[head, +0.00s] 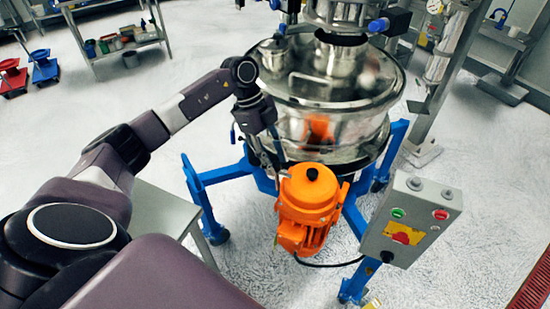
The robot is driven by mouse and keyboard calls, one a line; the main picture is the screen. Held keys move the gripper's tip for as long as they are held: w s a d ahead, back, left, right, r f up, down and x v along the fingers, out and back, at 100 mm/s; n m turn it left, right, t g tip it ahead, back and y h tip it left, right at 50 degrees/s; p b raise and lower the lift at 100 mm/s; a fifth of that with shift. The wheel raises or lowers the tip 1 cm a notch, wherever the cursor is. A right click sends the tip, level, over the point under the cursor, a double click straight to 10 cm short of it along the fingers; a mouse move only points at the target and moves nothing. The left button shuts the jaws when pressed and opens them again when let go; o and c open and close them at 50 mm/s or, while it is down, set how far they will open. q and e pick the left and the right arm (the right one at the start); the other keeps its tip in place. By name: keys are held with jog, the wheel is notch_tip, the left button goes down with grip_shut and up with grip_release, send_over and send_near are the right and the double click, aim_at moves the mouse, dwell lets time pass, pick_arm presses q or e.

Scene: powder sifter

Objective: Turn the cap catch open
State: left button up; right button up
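The powder sifter (345,128) is a round, shiny steel drum on a blue wheeled frame. A small round steel cap (273,54) sits at the left of its lid, partly behind my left wrist. I cannot clearly pick out the cap catch. My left gripper (281,158) points down at the drum's near left side, just above the orange motor. Its fingers are small and dark against the drum, so I cannot tell whether they are open or whether they touch anything. My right gripper is out of view.
An orange motor (307,203) sticks out at the drum's front. A grey control box (410,218) with green and red buttons stands at right. A grey table (160,207) is beneath my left arm. A shelf (120,45) stands at the back left. Open floor lies left of the sifter.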

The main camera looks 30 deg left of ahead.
pick_arm(q)
jog(key=shift+c, duration=0.4)
grip_shut()
jog(key=shift+m, duration=0.3)
jog(key=m, duration=0.1)
jog(key=m+g, duration=0.1)
jog(key=m, duration=0.1)
jog(key=shift+w+g+b, duration=0.25)
jog(key=shift+g+b, duration=0.05)
jog(key=m+g+y+b, duration=0.1)
jog(key=m, duration=0.4)
jog(key=shift+w+d, duration=0.1)
jog(key=m+b, duration=0.1)
jog(key=m, duration=0.1)
jog(key=m+g+y, duration=0.1)
jog(key=m, duration=0.1)
jog(key=shift+d+m+y+b, duration=0.1)
jog(key=shift+m+y+b, duration=0.2)
jog(key=shift+b, duration=0.1)
jog(key=m+y, duration=0.1)
jog(key=m, duration=0.1)
jog(key=m+b, duration=0.1)
jog(key=m, duration=0.1)
jog(key=shift+d+m+g+y, duration=0.1)
jog(key=shift+m+g+y, duration=0.2)
jog(key=shift+g+y, duration=0.1)
